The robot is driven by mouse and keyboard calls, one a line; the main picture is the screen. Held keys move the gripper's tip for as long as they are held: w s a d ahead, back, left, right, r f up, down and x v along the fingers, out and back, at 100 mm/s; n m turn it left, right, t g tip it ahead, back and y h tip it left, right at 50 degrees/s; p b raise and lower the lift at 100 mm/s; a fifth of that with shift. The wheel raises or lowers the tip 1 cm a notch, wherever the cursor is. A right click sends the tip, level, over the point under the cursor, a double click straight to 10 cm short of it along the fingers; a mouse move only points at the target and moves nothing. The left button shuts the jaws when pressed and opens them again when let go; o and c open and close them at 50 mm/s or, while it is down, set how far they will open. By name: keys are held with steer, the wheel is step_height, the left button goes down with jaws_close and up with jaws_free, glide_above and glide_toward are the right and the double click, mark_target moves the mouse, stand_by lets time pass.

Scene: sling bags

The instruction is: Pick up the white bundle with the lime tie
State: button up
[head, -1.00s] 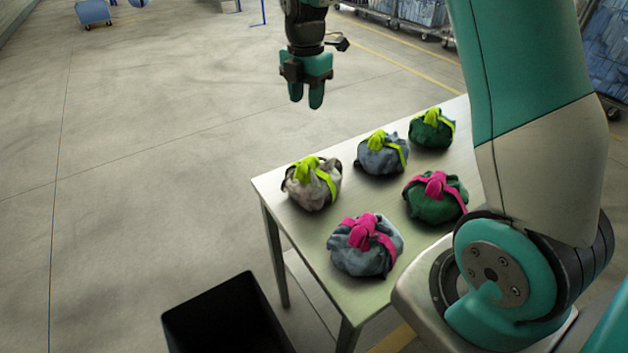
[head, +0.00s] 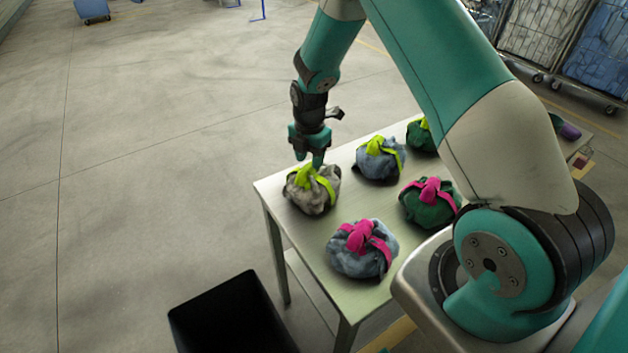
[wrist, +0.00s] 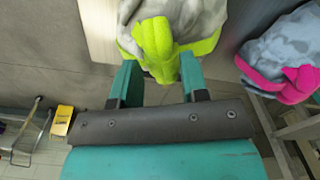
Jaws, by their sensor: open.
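The white bundle with the lime tie (head: 312,197) sits at the table's left corner in the head view; it looks greyish white. In the wrist view the white bundle (wrist: 205,18) is at the top, with its lime knot (wrist: 158,50) facing my gripper. My gripper (head: 308,160) points down just above the knot. In the wrist view my gripper's fingers (wrist: 158,80) are apart, with the lower end of the knot between or just beyond their tips. I cannot tell whether they touch it. Nothing is held.
On the table (head: 300,262) are a blue-grey bundle with a lime tie (head: 380,163), a green lime-tied one (head: 420,136), a green pink-tied one (head: 428,206) and a blue-grey pink-tied one (head: 360,252). A black bin (head: 225,315) stands on the floor in front.

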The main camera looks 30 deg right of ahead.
steer(key=shift+f+p, duration=0.3)
steer(key=shift+f, duration=1.05)
jaws_close()
steer(key=shift+r, duration=0.1)
